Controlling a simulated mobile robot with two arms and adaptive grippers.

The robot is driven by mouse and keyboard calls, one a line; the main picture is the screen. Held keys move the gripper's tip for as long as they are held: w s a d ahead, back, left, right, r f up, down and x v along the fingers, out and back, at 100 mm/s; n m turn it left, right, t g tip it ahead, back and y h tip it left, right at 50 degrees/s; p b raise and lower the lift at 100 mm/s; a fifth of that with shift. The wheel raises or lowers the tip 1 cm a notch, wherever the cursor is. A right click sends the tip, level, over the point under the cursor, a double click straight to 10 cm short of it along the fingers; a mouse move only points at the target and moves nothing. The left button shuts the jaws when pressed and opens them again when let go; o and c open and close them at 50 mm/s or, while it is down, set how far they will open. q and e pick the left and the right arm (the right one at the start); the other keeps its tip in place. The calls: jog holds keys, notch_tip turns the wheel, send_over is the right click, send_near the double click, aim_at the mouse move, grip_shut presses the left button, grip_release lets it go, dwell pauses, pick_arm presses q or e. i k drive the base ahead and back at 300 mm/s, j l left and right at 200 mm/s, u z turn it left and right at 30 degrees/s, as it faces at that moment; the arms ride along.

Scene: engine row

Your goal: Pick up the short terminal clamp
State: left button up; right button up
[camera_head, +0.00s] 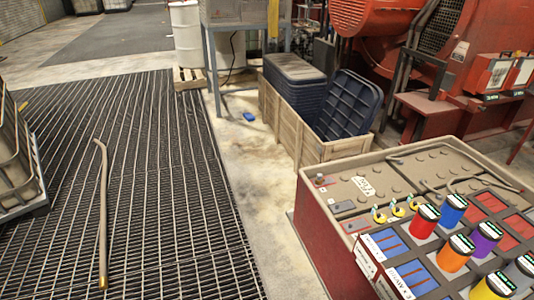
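No piece can be told for certain as the short terminal clamp. Three small yellow pieces with pale-blue parts (397,210) stand in a row at the front edge of the large grey-topped battery block (362,188), at the lower right. Small red fittings (320,181) sit at the block's left corner. Dark cables (461,184) lie across its top. Neither of my grippers is in view.
A rack with coloured cylinders (425,221) and labelled compartments stands at the lower right. Behind it is a wooden crate (283,123) with dark blue trays. A bent brown rod (103,215) lies on the floor grating. A blue object (249,117) lies on bare floor.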

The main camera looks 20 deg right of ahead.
aim_at(319, 179)
jog(key=i+j+z, duration=0.1)
jog(key=i, duration=0.6)
jog(key=i+j+z, duration=0.15)
jog(key=i, duration=0.5)
jog(key=i+j+z, duration=0.1)
jog(key=i+z, duration=0.2)
jog(key=z, duration=0.2)
jog(key=i+j+z, duration=0.2)
jog(key=z, duration=0.25)
jog(key=i+j+z, duration=0.3)
jog(key=z, duration=0.2)
jog(key=i+j+z, duration=0.15)
jog(key=j+z, duration=0.3)
jog(key=l, duration=0.1)
